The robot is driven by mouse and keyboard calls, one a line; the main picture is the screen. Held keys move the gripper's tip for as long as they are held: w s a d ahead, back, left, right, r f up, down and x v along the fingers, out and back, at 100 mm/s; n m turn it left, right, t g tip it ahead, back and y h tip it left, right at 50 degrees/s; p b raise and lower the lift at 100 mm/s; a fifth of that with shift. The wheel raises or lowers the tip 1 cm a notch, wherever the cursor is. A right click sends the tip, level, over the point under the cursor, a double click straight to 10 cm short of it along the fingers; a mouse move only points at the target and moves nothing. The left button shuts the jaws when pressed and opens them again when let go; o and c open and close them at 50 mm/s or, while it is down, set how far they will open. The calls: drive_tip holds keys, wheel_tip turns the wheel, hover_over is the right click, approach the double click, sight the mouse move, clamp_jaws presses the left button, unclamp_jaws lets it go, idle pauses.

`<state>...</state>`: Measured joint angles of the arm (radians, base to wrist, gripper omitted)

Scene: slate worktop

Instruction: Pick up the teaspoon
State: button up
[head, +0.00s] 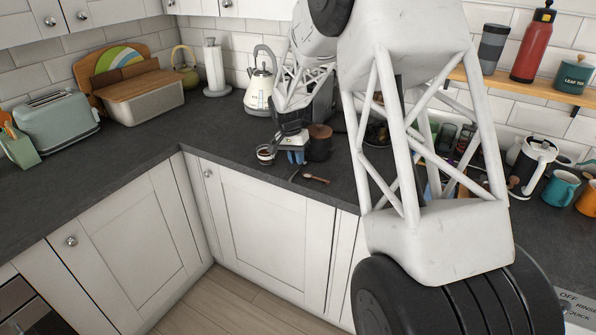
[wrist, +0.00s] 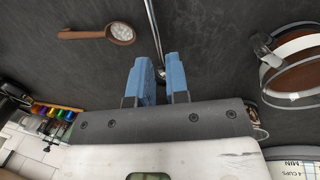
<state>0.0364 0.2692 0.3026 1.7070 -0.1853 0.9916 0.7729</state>
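The metal teaspoon (wrist: 152,30) is thin and shiny. In the wrist view it runs from the top edge down to the gap between my fingertips, and its lower end is partly hidden there. In the head view it is only a faint thin line on the worktop (head: 293,175). My gripper (wrist: 157,68) has two blue fingers, partly open with a narrow gap between them. In the head view, my gripper (head: 296,158) points down just above and behind the teaspoon. I see no finger clearly closed on it.
A wooden scoop (head: 316,178) with white contents (wrist: 122,30) lies beside the teaspoon. A glass cup of dark liquid (head: 266,154) stands left of my gripper in the head view. A brown canister (head: 319,142) stands close on its right. The front worktop edge is near.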

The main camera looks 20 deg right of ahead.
sight(297, 171)
drive_tip(key=shift+s+d+f, duration=0.1)
drive_tip(key=shift+f, duration=0.6)
drive_tip(key=shift+s+d+f, duration=0.1)
drive_tip(key=shift+f, duration=0.55)
clamp_jaws()
